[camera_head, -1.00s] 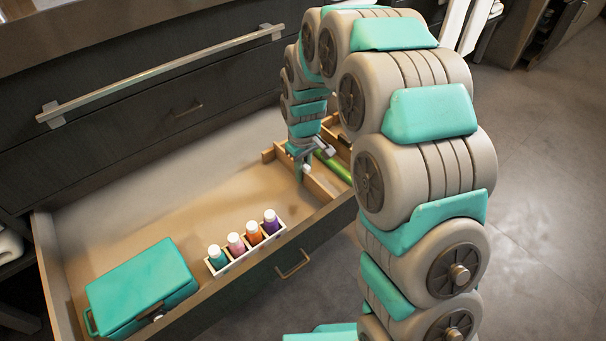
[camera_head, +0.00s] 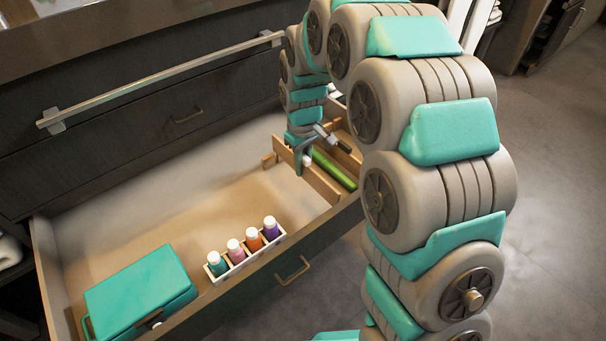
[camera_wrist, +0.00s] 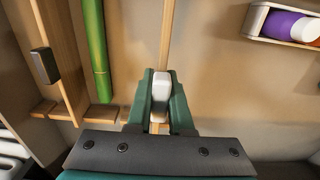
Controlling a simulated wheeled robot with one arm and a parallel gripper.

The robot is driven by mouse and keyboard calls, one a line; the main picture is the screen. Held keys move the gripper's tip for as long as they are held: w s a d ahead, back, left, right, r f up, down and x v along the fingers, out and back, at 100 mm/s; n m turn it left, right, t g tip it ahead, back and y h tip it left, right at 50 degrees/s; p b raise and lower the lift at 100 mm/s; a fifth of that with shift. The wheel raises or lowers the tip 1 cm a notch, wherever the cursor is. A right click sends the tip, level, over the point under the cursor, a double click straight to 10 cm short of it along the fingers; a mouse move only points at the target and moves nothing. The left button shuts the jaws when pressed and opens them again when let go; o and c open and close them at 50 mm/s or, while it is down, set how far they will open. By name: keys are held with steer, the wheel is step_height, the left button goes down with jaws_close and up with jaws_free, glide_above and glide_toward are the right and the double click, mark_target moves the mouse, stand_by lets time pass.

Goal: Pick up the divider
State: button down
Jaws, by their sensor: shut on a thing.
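The divider is a thin light-wood strip (camera_head: 322,184) in the right part of the open drawer. In the wrist view, the divider (camera_wrist: 166,38) runs straight away from between my fingers. My gripper (camera_head: 304,161) is shut on the divider near its back end, pointing down into the drawer. In the wrist view, my gripper (camera_wrist: 161,98) has a pale piece between its green fingers, and they hide the gripped part. In the head view the divider looks slightly raised; whether its lower edge is clear of the drawer floor cannot be told.
A green rod (camera_head: 334,169) lies right of the divider, beside another wooden strip (camera_wrist: 66,60) with a dark block. A rack of several bottles (camera_head: 245,254) and a teal box (camera_head: 142,291) stand along the drawer's front. The drawer's left-middle floor is clear.

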step_height(320, 180, up, 13)
steer(key=shift+r, duration=0.3)
steer(key=shift+r, duration=0.55)
steer(key=shift+r+p, duration=0.35)
steer(key=shift+p, duration=0.05)
steer(key=shift+r+p, duration=0.9)
steer(key=shift+r, duration=1.45)
steer(key=shift+r, duration=0.35)
steer(key=shift+r+p, duration=0.3)
steer(key=shift+r, duration=0.05)
step_height(320, 180, up, 11)
steer(key=p, duration=0.3)
steer(key=shift+r, duration=0.15)
